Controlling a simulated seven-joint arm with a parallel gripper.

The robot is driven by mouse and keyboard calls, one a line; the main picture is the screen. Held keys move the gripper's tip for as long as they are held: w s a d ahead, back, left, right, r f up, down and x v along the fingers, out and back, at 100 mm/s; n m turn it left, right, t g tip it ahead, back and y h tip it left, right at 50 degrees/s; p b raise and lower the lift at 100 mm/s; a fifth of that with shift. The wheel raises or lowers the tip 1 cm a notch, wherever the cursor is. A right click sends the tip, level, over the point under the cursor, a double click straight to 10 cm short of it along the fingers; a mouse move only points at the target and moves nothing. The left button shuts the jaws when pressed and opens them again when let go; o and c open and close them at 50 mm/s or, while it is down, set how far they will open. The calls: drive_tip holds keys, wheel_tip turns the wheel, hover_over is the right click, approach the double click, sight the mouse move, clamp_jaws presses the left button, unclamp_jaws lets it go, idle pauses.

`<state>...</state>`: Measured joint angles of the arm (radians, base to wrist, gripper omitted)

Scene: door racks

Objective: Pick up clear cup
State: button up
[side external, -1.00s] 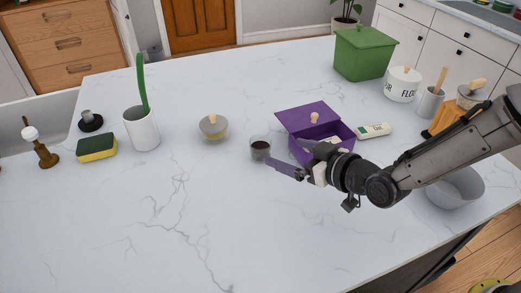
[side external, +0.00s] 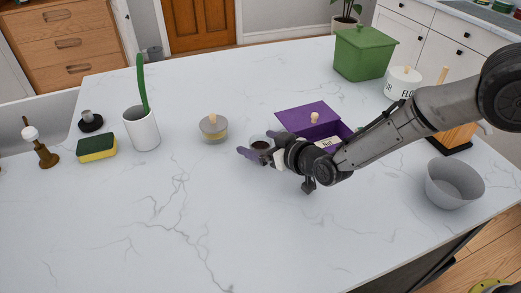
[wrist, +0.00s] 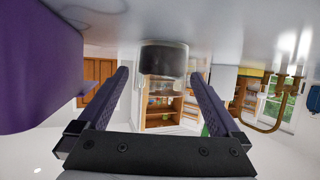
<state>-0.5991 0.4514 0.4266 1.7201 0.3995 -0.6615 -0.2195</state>
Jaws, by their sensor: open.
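The clear cup (side external: 261,142) stands upright on the marble counter with dark contents. In the side view my gripper (side external: 260,150) is right at it, one purple finger reaching past its front left, partly hiding it. In the wrist view, which looks upside down, the clear cup (wrist: 163,62) shows between the two fingertips of my gripper (wrist: 162,74), a gap visible on each side. My gripper is open and holds nothing. Whether a finger touches the cup is hidden in the side view.
A small lidded glass bowl (side external: 213,128) is to the left. A grey bowl (side external: 454,184) is at the right. The front counter is clear.

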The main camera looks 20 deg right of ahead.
drive_tip(key=c, duration=1.5)
drive_tip(key=shift+c, duration=0.2)
drive_tip(key=shift+r, duration=0.15)
